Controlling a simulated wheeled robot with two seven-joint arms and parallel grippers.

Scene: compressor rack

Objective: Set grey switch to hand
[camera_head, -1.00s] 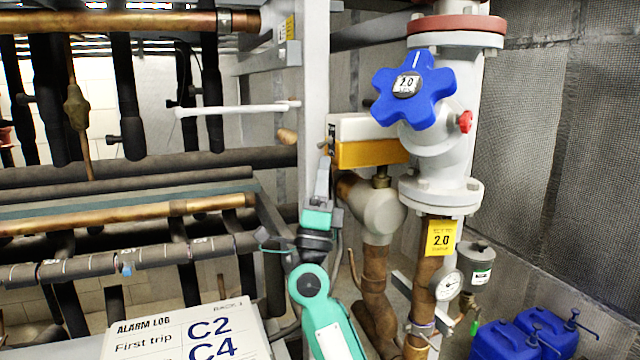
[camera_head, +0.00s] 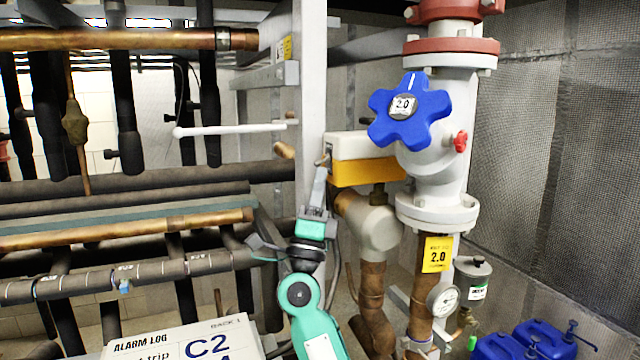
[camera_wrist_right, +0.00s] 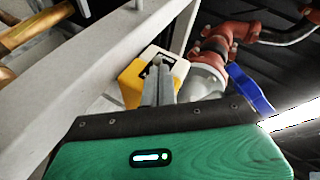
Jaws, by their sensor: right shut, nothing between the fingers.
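A white-and-yellow actuator box (camera_head: 364,172) sits on the pipework just right of the grey upright post. Its narrow left end has a dark face (camera_head: 328,153), where a small switch seems to sit, too small to read its position. My right gripper (camera_head: 321,172) points up at that end, shut and empty, its fingertips at or very close to the dark face. In the right wrist view, the shut fingers (camera_wrist_right: 157,72) overlap the dark face of the box (camera_wrist_right: 131,88) and partly hide the switch, so I cannot tell whether they touch it. My left gripper is not in view.
A blue handwheel (camera_head: 410,110) on a white valve is to the right. A white lever (camera_head: 230,130) and copper pipes lie left. An alarm log board (camera_head: 185,340) is at the bottom.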

